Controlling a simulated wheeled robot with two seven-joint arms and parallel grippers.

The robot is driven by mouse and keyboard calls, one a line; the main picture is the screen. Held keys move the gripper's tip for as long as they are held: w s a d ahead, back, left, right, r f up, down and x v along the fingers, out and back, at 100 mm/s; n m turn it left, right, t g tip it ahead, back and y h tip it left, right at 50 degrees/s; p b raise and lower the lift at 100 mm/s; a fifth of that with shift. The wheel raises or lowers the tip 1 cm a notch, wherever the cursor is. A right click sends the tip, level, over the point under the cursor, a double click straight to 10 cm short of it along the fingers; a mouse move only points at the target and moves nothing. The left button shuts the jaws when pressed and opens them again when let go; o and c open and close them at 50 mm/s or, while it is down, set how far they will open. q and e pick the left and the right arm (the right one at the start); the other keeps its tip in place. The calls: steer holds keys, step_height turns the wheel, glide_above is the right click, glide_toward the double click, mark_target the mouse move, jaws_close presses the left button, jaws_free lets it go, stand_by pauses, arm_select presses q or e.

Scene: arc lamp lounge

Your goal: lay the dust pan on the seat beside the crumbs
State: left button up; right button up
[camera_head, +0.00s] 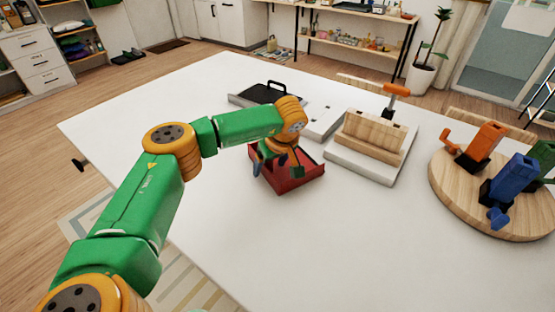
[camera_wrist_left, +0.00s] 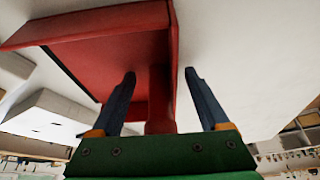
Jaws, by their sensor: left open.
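The red dust pan (camera_head: 312,178) lies on the white table (camera_head: 300,240) in the head view. My left gripper (camera_head: 277,170) is over it from above and hides part of it. In the left wrist view the pan (camera_wrist_left: 115,55) fills the upper left, and its red handle (camera_wrist_left: 160,100) stands between the two spread fingers of my left gripper (camera_wrist_left: 160,75). Gaps show on both sides of the handle, so the gripper is open around it. My right gripper is not in view.
A round wooden board (camera_head: 445,185) with coloured clamp-like tools stands at right. The table's near part is bare.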

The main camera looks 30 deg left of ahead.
arm_select(q)
jaws_close()
